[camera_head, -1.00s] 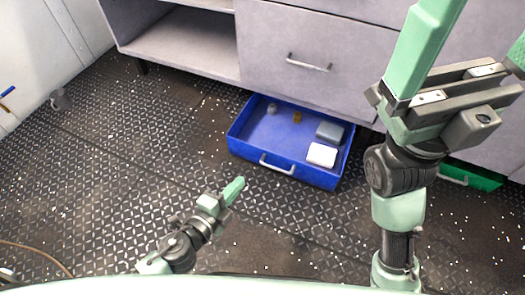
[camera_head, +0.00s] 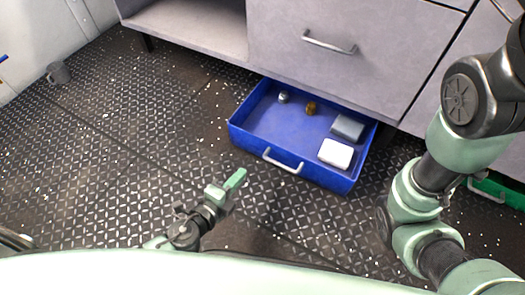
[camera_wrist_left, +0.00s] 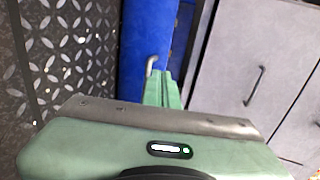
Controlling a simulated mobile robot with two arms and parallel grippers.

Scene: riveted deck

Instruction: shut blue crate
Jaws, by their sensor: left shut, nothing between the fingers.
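The blue crate (camera_head: 240,139) sits on the floor, pulled out from under the grey cabinet, open at the top. Its light handle (camera_head: 283,161) is on the front wall facing me. My left gripper (camera_head: 236,180) is shut and empty, apart from the crate in front of and left of the handle. In the left wrist view the shut fingers (camera_wrist_left: 162,88) show against the crate's blue wall (camera_wrist_left: 133,60), with the handle (camera_wrist_left: 151,66) just beyond their tips. My right arm crosses the right side of the head view; its gripper is out of frame.
The crate holds a white box (camera_head: 336,154), a grey box (camera_head: 348,127), a small brown item (camera_head: 311,108) and a small grey item (camera_head: 283,97). A green crate (camera_head: 505,189) is at the right under the cabinet (camera_head: 330,70). A grey mug (camera_head: 58,73) lies far left. The floor left of the crate is clear.

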